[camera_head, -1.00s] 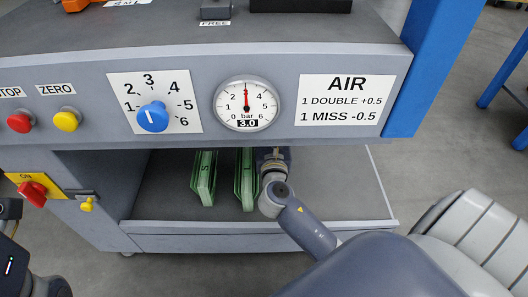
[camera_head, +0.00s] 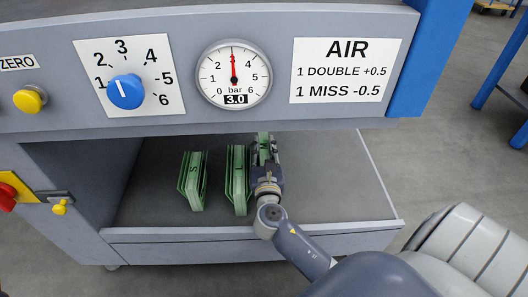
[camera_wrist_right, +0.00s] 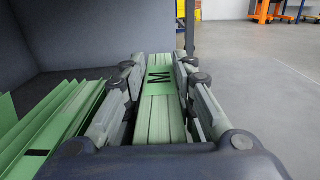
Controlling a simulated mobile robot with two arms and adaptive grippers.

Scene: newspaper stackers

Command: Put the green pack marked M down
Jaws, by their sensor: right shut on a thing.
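The green pack marked M (camera_wrist_right: 160,85) is between the fingers of my right gripper (camera_wrist_right: 158,95), which is shut on it, in the right wrist view. In the head view my right gripper (camera_head: 265,160) reaches into the open shelf (camera_head: 330,190) under the machine, and the pack's green top (camera_head: 264,145) shows between the fingers. Whether the pack's underside touches the shelf is hidden. My left gripper is not in view.
A green pack marked S (camera_head: 193,182) and another green pack (camera_head: 237,180) stand on the shelf, left of my right gripper. The second is close beside it. The shelf's right part is bare. The machine's front panel (camera_head: 275,110) overhangs the shelf.

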